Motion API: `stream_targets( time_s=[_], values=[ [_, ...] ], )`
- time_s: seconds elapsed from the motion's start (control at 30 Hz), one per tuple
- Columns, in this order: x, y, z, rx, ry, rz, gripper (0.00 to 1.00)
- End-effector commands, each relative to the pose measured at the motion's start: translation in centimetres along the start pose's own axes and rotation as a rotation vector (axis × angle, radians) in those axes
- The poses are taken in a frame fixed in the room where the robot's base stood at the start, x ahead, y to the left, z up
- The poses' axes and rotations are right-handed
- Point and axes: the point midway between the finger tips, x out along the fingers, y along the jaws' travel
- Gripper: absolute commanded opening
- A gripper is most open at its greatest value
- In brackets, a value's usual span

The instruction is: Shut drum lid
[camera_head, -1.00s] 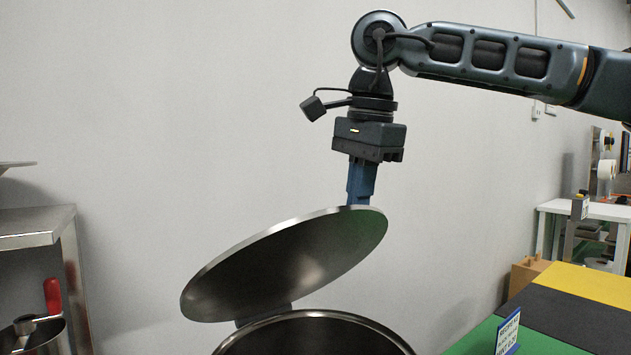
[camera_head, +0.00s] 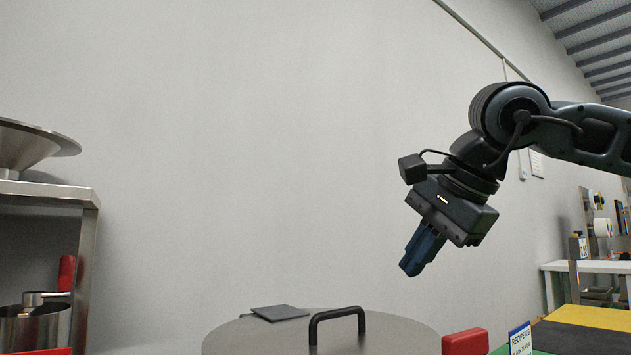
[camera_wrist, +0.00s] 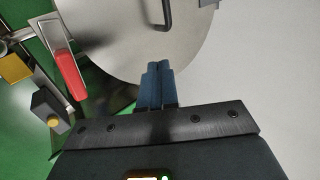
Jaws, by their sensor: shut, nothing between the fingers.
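The drum lid (camera_head: 255,336) is a round metal disc and lies flat at the bottom of the head view, with a black bar handle (camera_head: 337,317) on top. In the wrist view the lid (camera_wrist: 115,40) fills the upper middle, with its handle (camera_wrist: 165,14) at the top. The drum body below the lid is mostly hidden. My gripper (camera_head: 410,268) is shut and empty. It hangs tilted above and to the right of the handle, clear of the lid. Its blue fingers (camera_wrist: 158,68) show together in the wrist view.
A dark plate (camera_head: 280,312) sits at the lid's back edge. A steel shelf (camera_head: 88,225) with a funnel (camera_head: 30,146) and a red-handled pot (camera_head: 35,328) stands left. The air above the lid is clear.

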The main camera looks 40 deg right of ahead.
Motion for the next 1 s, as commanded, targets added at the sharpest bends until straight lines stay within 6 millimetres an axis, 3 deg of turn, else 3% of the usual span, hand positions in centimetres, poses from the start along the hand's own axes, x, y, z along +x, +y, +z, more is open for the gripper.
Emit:
stream_targets(
  time_s=[0.03, 0.1, 0.4, 1.0],
  values=[
    [1.1, 1.4, -0.1, 0.001, 0.0, -0.022, 0.0],
    [1.5, 2.2, -0.1, 0.001, 0.0, -0.052, 0.0],
    [2.9, 4.4, -0.1, 0.001, 0.001, -0.044, 0.0],
    [3.3, 5.2, -0.1, 0.001, 0.0, -0.043, 0.0]
  ],
)
